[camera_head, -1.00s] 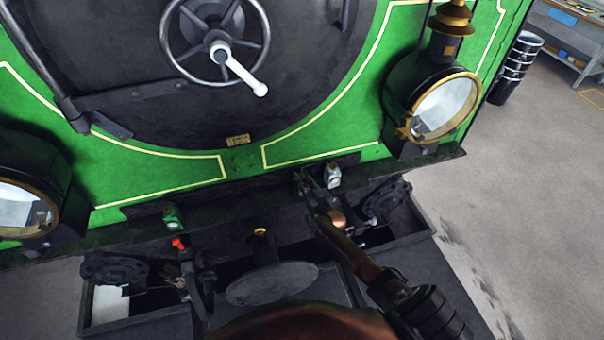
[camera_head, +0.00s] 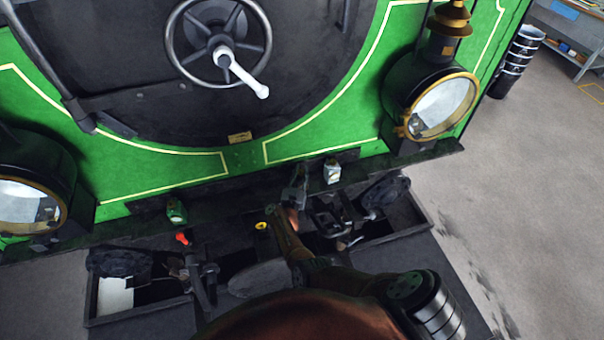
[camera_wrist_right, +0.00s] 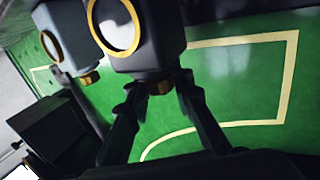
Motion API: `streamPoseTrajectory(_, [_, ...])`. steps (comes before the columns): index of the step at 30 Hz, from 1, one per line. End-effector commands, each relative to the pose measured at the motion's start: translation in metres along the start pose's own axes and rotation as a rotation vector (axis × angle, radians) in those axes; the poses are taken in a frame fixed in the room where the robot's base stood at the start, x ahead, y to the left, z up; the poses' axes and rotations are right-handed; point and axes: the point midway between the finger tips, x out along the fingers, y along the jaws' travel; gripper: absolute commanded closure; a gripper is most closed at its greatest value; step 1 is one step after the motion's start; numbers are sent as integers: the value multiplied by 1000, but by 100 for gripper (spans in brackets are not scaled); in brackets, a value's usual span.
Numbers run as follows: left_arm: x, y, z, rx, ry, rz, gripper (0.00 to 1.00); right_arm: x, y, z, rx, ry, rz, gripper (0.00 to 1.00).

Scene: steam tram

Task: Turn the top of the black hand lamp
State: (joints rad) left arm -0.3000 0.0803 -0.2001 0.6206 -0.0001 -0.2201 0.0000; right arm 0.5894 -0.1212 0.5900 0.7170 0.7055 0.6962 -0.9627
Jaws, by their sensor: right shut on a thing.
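The black hand lamp (camera_head: 299,176) stands on the front beam below the smokebox door, left of a pale hand lamp (camera_head: 332,171). In the right wrist view the black lamp (camera_wrist_right: 160,45) shows its yellow-ringed lens and a small brass-coloured part at the end towards me. My right gripper (camera_head: 294,201) reaches the lamp from the near side. In the right wrist view its two fingers (camera_wrist_right: 159,88) are shut on that end of the lamp, one on each side of the brass part. The exact contact is dark and hard to see. My left gripper is not in view.
The pale lamp (camera_wrist_right: 62,45) is close beside the held one. A green hand lamp (camera_head: 176,211) stands farther left on the beam. Big brass-rimmed headlamps (camera_head: 440,105) flank the green front. A red-tipped coupling part (camera_head: 184,239) lies below.

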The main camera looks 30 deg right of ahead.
Motion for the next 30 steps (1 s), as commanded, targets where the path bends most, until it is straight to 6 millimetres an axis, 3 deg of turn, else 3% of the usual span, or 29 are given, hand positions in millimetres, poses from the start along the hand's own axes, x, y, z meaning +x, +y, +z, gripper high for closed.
streamPoseTrajectory(21, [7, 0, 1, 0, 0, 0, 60, 1, 1, -2, 1, 4, 69, 100])
streamPoseTrajectory(22, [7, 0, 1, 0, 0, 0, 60, 1, 1, -2, 1, 4, 69, 77])
streamPoseTrajectory(30, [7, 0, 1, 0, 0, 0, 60, 1, 1, -2, 0, 3, 68, 60])
